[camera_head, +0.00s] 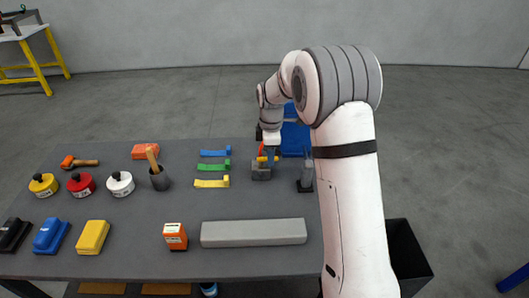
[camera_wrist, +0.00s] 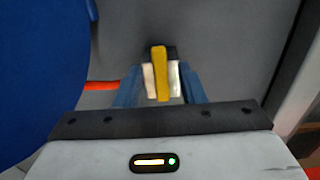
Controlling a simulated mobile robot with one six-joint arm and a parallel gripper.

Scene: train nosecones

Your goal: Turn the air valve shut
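The air valve shows in the head view as a small grey block (camera_head: 261,173) with a yellow handle (camera_head: 262,159) on top, at the right part of the table. My gripper (camera_head: 269,148) reaches down to it from above and partly hides it. In the wrist view the yellow handle (camera_wrist: 160,74) stands between the two white fingertip pads of my gripper (camera_wrist: 161,80). The pads lie close against both its sides, with no clear gap. An orange-red strip (camera_wrist: 100,86) shows left of the fingers in the wrist view.
A blue upright object (camera_head: 295,136) stands just right of my gripper. Blue, green and yellow small parts (camera_head: 213,166) lie left of the valve. A long grey bar (camera_head: 254,232) lies in front. A dark bin (camera_head: 408,250) stands right of the table.

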